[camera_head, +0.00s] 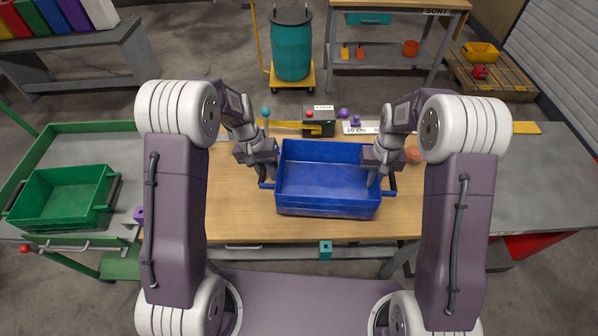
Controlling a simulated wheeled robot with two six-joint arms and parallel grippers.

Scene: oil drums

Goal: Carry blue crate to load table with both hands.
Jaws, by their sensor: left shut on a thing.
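The blue crate (328,182) is empty and sits upright over the wooden table (232,212) in front of me; I cannot tell whether its base touches the top. My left gripper (268,180) is at the crate's left side and shut on its handle. My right gripper (376,178) is at the right side, by the crate's right wall and handle; its fingers are too small to tell open from shut. No label in view marks a load table.
A green crate (66,197) stands on a green-railed cart at left. Small balls, a dark box (318,122) and a ruler strip lie behind the blue crate. A grey table (545,180) is at right. A teal drum (291,48) stands on a yellow trolley behind.

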